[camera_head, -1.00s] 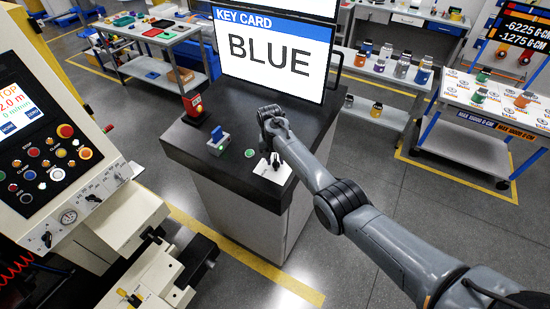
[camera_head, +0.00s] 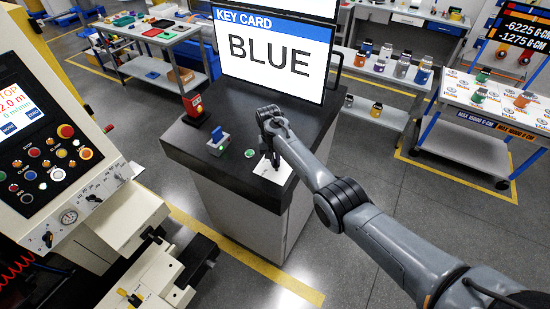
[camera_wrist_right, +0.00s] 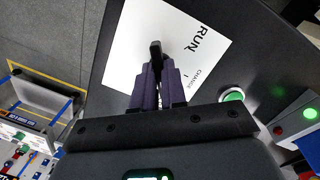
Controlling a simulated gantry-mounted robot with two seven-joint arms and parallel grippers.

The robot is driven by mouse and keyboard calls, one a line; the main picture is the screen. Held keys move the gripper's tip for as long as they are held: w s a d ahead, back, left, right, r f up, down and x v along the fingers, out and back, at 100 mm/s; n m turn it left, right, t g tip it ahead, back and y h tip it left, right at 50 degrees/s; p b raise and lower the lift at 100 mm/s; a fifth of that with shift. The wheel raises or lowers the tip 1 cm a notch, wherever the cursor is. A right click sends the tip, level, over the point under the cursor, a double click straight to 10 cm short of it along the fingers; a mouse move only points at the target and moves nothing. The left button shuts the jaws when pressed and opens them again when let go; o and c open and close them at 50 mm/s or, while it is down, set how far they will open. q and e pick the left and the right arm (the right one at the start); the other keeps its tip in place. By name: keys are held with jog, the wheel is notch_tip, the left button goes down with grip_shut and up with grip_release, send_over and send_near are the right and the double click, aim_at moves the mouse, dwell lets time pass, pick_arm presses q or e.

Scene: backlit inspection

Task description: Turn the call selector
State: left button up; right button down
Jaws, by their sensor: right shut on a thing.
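The call selector is a black knob (camera_wrist_right: 155,48) on a white plate (camera_wrist_right: 125,45) lettered "RUN" and "CHANGE" in the right wrist view. The plate also shows in the head view (camera_head: 272,174), on the front right of the dark counter top (camera_head: 240,105). My right gripper (camera_wrist_right: 157,72) points down at the plate, its two dark fingers shut on the knob. In the head view the right gripper (camera_head: 272,158) hides most of the knob. The knob's exact setting is hard to read. My left gripper does not show.
A green button (camera_head: 249,153) and a grey-blue device (camera_head: 218,142) sit left of the plate. A red device (camera_head: 193,104) stands at the counter's left edge. A "KEY CARD BLUE" screen (camera_head: 272,55) rises behind. A cream machine panel (camera_head: 45,130) fills the left.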

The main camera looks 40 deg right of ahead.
jog(key=n+h+p, duration=0.1)
jog(key=n, duration=0.5)
jog(key=n+p, duration=0.1)
jog(key=n, duration=0.4)
jog(key=shift+a+h, duration=0.1)
jog(key=shift+h, duration=0.2)
jog(key=n+p, duration=0.1)
jog(key=n, duration=0.5)
jog(key=shift+n+h, duration=0.4)
jog(key=shift+a+n+t+p, duration=0.1)
jog(key=shift+n+t+p, duration=0.45)
jog(key=shift+n, duration=1.95)
jog(key=c, duration=1.2)
grip_release()
jog(key=shift+r, duration=0.1)
